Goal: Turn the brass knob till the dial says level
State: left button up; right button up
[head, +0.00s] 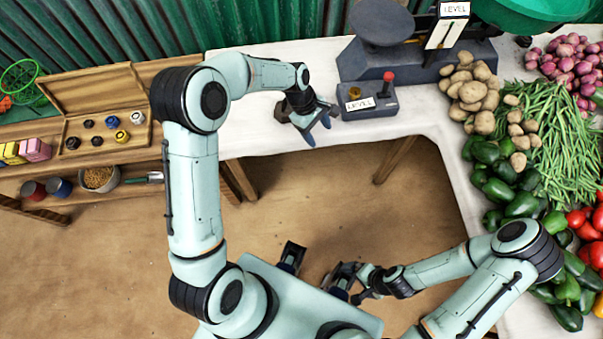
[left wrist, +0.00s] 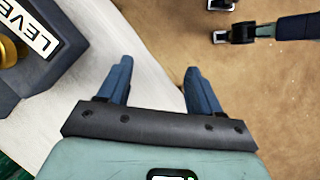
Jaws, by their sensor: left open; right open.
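The brass knob (head: 354,92) sits on a small dark box (head: 385,103) with a LEVEL label on its front, and a red-topped lever stands beside it. In the left wrist view the knob (left wrist: 8,50) is cut off at the left edge. The scale's dial (head: 439,35), under another LEVEL sign, stands behind to the right; its reading is too small to tell. My left gripper (head: 318,130) is open and empty, left of the box and apart from it, at the table edge. It also shows in the left wrist view (left wrist: 157,72). My right gripper (head: 345,289) is open, low near my base.
The grey scale (head: 382,22) stands at the back of the white table (head: 280,60). Potatoes (head: 473,90), beans, peppers and onions crowd the right side. An open wooden case (head: 103,95) with weights lies on the left bench.

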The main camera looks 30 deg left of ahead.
pick_arm(q)
jog(key=s+d+f+m+p, duration=0.1)
jog(key=s+f+m+p, duration=0.3)
jog(key=s+f, duration=0.8)
jog(key=shift+s+d+m, duration=0.15)
jog(key=shift+d+m, duration=0.25)
jog(key=shift+m, duration=0.6)
pick_arm(e)
jog(key=r, duration=0.1)
jog(key=w+r, duration=0.1)
jog(key=r, duration=0.3)
jog(key=shift+w, duration=0.35)
pick_arm(q)
jog(key=s+d+f+m, duration=0.1)
jog(key=s+f+m, duration=0.1)
jog(key=s, duration=0.6)
jog(key=s+d+f+m+g, duration=0.1)
jog(key=s+f+m, duration=0.2)
jog(key=s, duration=0.5)
jog(key=shift+d, duration=0.15)
jog(key=shift+c, duration=0.4)
